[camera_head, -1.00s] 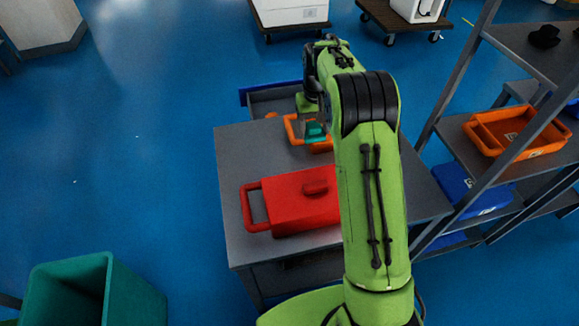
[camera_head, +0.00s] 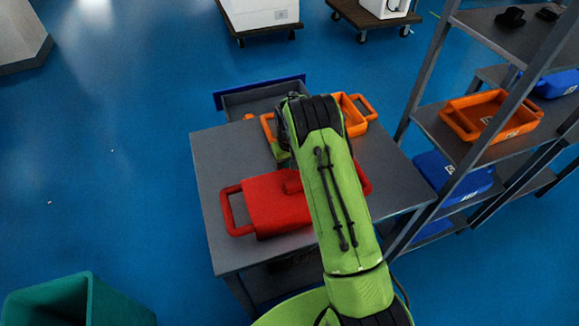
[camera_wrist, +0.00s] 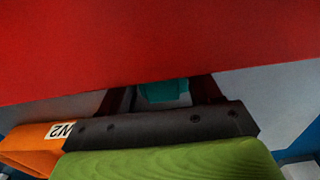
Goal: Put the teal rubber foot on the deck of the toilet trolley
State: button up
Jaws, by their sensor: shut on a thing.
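My gripper (camera_wrist: 163,97) is shut on the teal rubber foot (camera_wrist: 164,91), which shows between the two dark fingers in the wrist view. A large red surface of the red toolbox (camera_wrist: 160,45) fills the upper part of that view, close to the gripper. In the head view my arm hides the gripper and the foot. Two low trolleys with dark decks stand at the top of the head view: one (camera_head: 247,33) under a white box and one (camera_head: 366,20) under a white object cut off by the edge. I cannot tell which is the toilet trolley.
A grey table (camera_head: 215,165) bears the red toolbox (camera_head: 275,205) and an orange tray (camera_head: 352,115). A drawer with a blue front (camera_head: 260,92) stands open behind it. A shelf rack (camera_head: 430,118) is on the right, a green bin (camera_head: 100,300) at lower left. Blue floor is clear at left.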

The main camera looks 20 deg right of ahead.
jog(key=o, duration=0.8)
jog(key=shift+f, duration=0.15)
jog(key=shift+c, duration=0.2)
jog(key=o, duration=0.4)
jog(key=shift+o, duration=0.2)
